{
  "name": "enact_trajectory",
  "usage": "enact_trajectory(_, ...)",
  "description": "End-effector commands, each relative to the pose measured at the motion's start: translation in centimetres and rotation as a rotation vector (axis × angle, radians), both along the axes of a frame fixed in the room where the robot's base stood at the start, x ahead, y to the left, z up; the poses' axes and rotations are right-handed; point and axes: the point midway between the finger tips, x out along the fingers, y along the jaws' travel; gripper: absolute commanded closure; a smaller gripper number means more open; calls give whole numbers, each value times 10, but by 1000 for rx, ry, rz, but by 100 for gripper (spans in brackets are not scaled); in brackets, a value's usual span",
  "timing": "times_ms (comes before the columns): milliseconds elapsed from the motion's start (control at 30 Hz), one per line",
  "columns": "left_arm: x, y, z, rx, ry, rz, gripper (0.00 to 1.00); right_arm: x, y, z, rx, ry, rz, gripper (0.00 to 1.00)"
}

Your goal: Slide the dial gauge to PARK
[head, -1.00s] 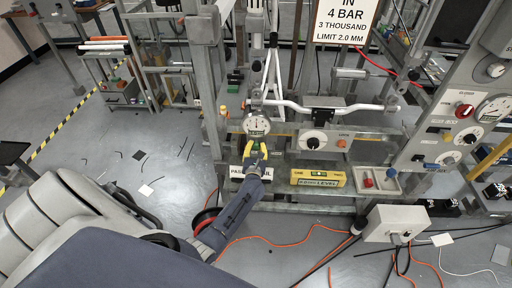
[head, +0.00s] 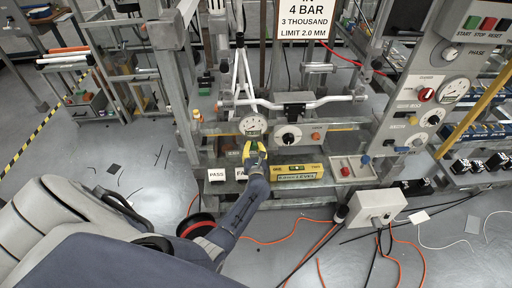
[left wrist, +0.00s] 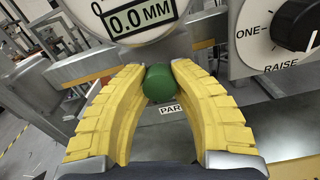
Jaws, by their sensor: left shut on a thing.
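The dial gauge (head: 253,125) has a round white face and sits on the horizontal rail of the test frame, just left of the black rotary knob (head: 289,136). A green round knob (left wrist: 160,84) is below the gauge. My left gripper (head: 253,149) has its yellow fingers shut on this green knob, one at each side. A label reading "PAR" (left wrist: 171,109) shows behind the knob, its end hidden by the right finger. My right gripper is not in view.
The rotary knob panel (left wrist: 255,60) stands close at the gauge's right. PASS (head: 216,174) and FAIL labels are below, FAIL partly covered by my arm. A yellow level (head: 297,172) and a grey tray (head: 352,169) lie to the right. White tubes (head: 300,103) cross above.

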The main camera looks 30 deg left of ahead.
Motion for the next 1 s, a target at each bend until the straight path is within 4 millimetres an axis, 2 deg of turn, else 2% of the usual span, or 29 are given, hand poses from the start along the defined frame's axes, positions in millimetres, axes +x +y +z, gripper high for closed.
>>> enact_trajectory(300, 2, -5, -1, 0, 4, -8, 100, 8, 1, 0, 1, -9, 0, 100)
enact_trajectory(333, 2, -6, -1, -1, 4, -9, 74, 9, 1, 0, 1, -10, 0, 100)
enact_trajectory(567, 1, -4, -1, 0, 3, -7, 47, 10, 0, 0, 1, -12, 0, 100)
enact_trajectory(867, 0, -4, 0, 0, 2, -5, 46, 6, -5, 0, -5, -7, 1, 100)
enact_trajectory(1000, -10, -10, -1, -1, 3, -5, 46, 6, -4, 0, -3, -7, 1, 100)
